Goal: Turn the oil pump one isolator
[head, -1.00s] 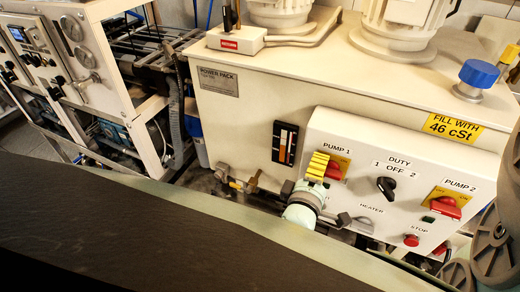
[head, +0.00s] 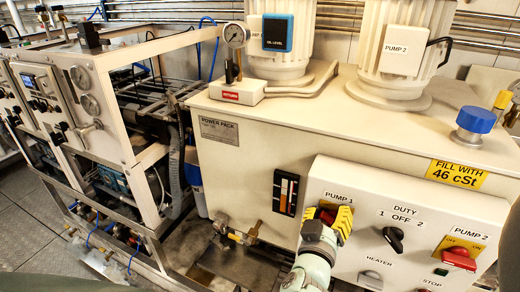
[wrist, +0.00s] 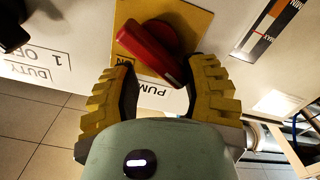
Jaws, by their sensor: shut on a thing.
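The pump 1 isolator is a red rotary handle (head: 327,214) on a yellow plate, under the PUMP 1 label at the upper left of the white control panel. In the wrist view the red handle (wrist: 157,50) lies slanted on its yellow plate (wrist: 192,22). My gripper (head: 340,222) is at the handle, its yellow ribbed fingers partly covering it. In the wrist view my gripper (wrist: 162,74) has its fingertips on either side of the handle's near end, shut on it. The right fingertip hides part of the PUMP 1 label.
A black duty selector (head: 393,238) sits to the right, and the red pump 2 isolator (head: 459,258) on a yellow plate beyond it. A level gauge (head: 285,192) is left of the panel. Brass valve fittings (head: 240,237) stand low at the left. A blue cap (head: 475,119) tops the tank.

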